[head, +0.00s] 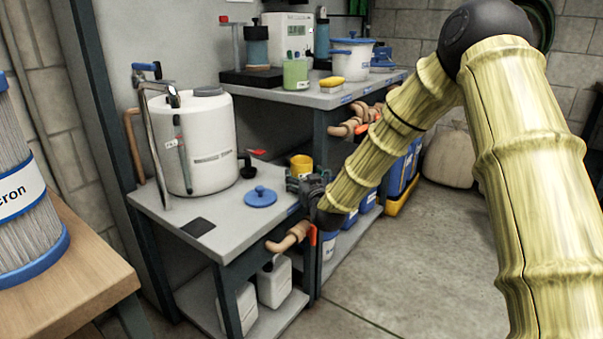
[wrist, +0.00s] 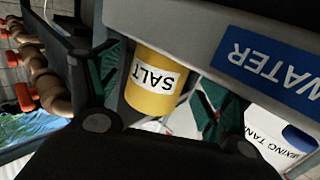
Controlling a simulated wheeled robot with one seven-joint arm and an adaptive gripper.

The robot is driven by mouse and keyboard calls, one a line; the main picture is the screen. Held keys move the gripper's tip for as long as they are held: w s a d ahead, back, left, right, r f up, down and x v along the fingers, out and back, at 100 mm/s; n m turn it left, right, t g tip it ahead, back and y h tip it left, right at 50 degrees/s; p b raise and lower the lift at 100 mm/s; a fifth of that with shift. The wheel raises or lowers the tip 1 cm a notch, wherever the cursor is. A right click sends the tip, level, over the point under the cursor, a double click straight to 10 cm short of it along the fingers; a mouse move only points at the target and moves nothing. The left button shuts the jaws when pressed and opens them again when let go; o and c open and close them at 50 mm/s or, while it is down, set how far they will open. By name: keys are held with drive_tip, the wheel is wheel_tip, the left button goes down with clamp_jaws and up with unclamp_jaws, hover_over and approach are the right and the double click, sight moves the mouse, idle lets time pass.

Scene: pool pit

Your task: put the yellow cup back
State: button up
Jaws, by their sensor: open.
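The yellow cup (head: 301,165) stands at the right end of the lower grey table (head: 228,236) in the head view, just behind my gripper (head: 308,188). My gripper partly hides its lower part. In the wrist view, which is upside down, the yellow cup (wrist: 150,92) carries a white label reading SALT. My gripper (wrist: 158,72) is open there, with a green-padded finger on each side of the cup. The table edge with a blue WATER label (wrist: 268,65) hides part of the cup. I cannot tell whether the fingers touch the cup.
A white tank (head: 198,145), a blue lid (head: 261,197) and a black pad (head: 197,227) are on the lower table. The higher table (head: 322,100) holds a green beaker (head: 296,73) and a white bucket (head: 352,62). Pipes with orange handles (head: 313,236) stick out in front.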

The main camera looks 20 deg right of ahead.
drive_tip(key=s+p, duration=0.2)
drive_tip(key=s, duration=0.7)
drive_tip(key=shift+a+r, duration=0.15)
drive_tip(key=shift+r, duration=0.1)
drive_tip(key=shift+w, duration=0.1)
